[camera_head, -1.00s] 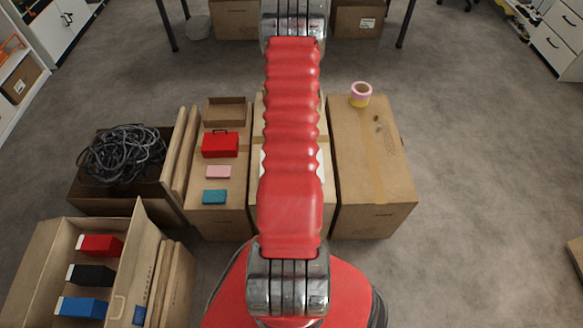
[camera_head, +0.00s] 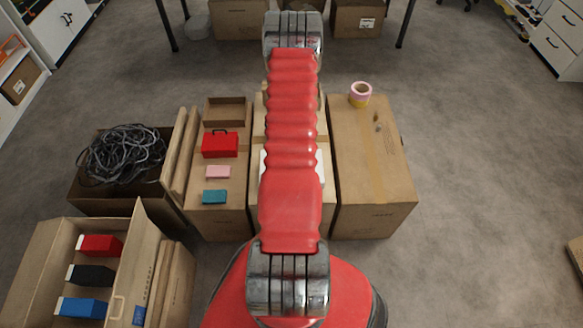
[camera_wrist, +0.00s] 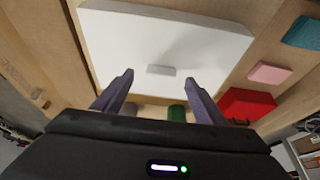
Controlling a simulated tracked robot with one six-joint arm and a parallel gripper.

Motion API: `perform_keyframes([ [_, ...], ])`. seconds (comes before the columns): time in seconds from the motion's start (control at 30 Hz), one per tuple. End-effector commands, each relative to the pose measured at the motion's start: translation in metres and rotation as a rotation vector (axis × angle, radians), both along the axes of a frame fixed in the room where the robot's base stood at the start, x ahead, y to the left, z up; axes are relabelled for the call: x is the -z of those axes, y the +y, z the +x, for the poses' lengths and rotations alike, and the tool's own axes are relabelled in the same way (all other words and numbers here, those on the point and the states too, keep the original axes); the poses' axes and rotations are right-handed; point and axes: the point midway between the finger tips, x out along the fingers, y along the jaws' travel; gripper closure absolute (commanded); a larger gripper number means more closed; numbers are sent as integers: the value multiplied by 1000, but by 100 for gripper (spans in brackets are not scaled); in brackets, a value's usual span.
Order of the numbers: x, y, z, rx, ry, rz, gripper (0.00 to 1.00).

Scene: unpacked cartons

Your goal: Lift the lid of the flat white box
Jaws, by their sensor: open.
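The flat white box (camera_wrist: 190,35) fills the upper middle of the wrist view, lying on a brown carton. A small pale tab (camera_wrist: 161,70) shows on it near the edge closest to my gripper. My gripper (camera_wrist: 158,77) is open, its two purple fingers apart on either side of the tab. I cannot tell whether the fingers touch the box; nothing shows between them but the tab.
A red case (camera_head: 220,144), a pink block (camera_head: 218,172) and a teal block (camera_head: 215,196) sit on the carton to the left. A tape roll (camera_head: 360,94) stands on the right carton (camera_head: 372,185). A green cylinder (camera_wrist: 177,113) lies close by the white box.

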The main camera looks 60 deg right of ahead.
Motion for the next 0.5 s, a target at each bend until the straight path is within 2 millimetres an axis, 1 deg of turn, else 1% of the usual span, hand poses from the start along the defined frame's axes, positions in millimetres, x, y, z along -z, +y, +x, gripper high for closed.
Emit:
perform_keyframes([
  [0.1, 13, -4, 2, 0, 1, 2, 34],
  [0.2, 18, -7, 4, 0, 0, 0, 34],
  [0.5, 21, -7, 4, 0, 0, 0, 34],
])
